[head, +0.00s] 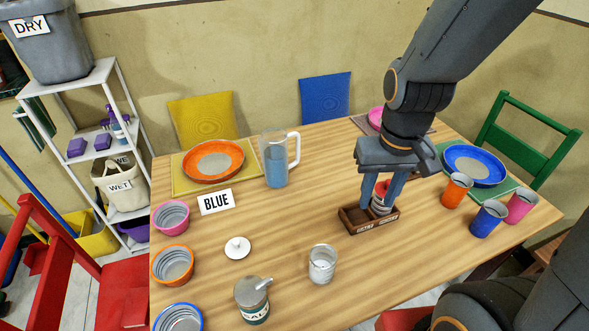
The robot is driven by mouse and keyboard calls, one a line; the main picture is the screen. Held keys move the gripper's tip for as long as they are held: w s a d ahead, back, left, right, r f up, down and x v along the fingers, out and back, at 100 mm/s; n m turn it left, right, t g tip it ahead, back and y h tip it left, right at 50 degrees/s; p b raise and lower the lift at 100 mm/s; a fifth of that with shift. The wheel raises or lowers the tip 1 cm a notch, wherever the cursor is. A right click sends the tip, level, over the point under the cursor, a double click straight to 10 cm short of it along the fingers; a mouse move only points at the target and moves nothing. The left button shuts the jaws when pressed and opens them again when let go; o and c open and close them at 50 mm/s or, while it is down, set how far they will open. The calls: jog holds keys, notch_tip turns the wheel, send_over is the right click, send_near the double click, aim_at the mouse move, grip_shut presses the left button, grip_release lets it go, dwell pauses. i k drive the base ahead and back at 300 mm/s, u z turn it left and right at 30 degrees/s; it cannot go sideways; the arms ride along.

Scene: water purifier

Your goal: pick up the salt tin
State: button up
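A grey metal tin (252,301) with a spout stands at the near edge of the table in the head view; its partly readable label seems to begin "SAL". My gripper (381,203) is away from it, to the upper right, pointing down at a small wooden tray (373,225). A small red and grey tin (383,199) stands in the tray between my fingers, partly hidden by them. My fingers are apart, one on each side of this tin. I cannot tell whether they touch it, and its label is not readable.
Bowls line the left edge.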

aim_at(249, 293)
jog(key=k, duration=0.5)
jog(key=u, duration=1.35)
jog(key=i, duration=0.25)
jog(key=z, duration=0.25)
